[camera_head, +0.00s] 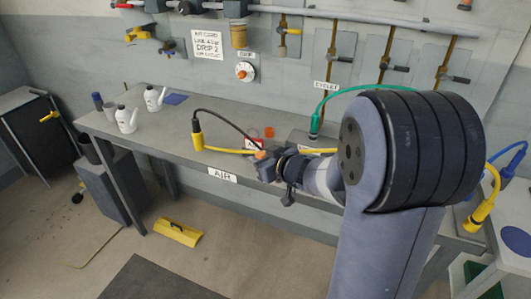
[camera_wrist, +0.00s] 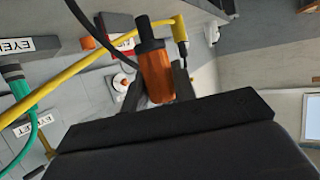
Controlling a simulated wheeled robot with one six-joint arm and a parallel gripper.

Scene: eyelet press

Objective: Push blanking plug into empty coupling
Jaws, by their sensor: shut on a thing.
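My gripper (camera_head: 268,168) is over the front part of the bench, near the AIR label. In the wrist view my gripper (camera_wrist: 157,88) is shut on an orange plug (camera_wrist: 158,76) with a black stepped tip. The plug's tip points away from the palm, and it is held between the two dark fingers. In the head view the orange plug (camera_head: 260,154) shows only as a small patch at the fingertips.
A yellow elbow connector (camera_head: 197,138) with a black cable stands on the bench (camera_head: 180,138). A yellow hose (camera_wrist: 70,72) runs close behind the plug. A green connector (camera_head: 314,126) stands right of it. Another small orange piece (camera_head: 268,132) is behind. White bottles stand at left; the bench middle-left is clear.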

